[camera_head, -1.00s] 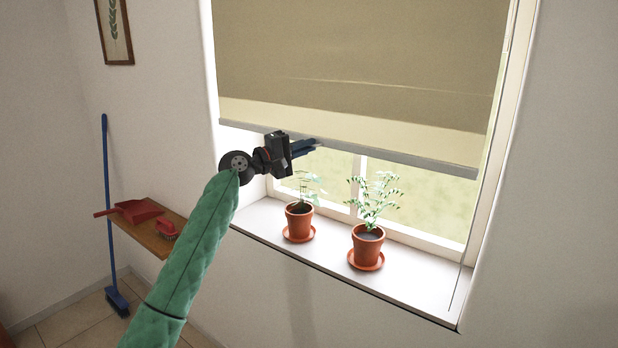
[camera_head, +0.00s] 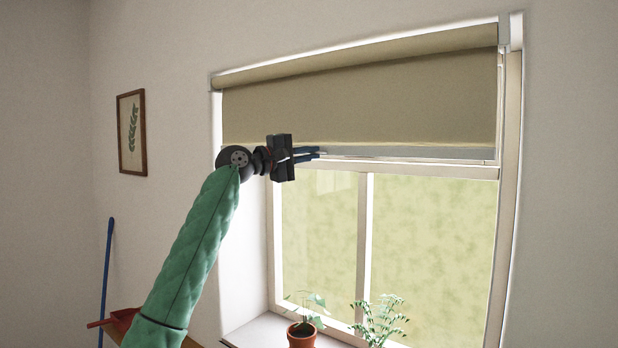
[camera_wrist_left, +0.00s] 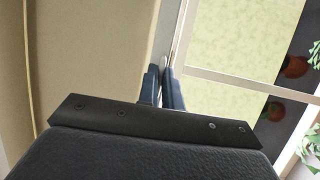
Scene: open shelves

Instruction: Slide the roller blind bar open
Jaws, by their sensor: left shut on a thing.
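The beige roller blind (camera_head: 360,100) covers the upper part of the window. Its grey bottom bar (camera_head: 420,152) runs across the window near the upper horizontal frame piece. My left gripper (camera_head: 318,154) comes in from the left and is shut on the bar, toward its left part. In the left wrist view, the gripper's dark blue fingers (camera_wrist_left: 163,88) close around the bar (camera_wrist_left: 165,40), with the blind fabric (camera_wrist_left: 95,60) to the left. The fingers hide the gripped spot. My right gripper is not in view.
Two potted plants stand on the sill below, one in a terracotta pot (camera_head: 302,334) and one leafy plant (camera_head: 380,320) cut by the picture's lower edge. A framed picture (camera_head: 131,132) hangs on the left wall. A blue broom handle (camera_head: 106,280) leans at the left.

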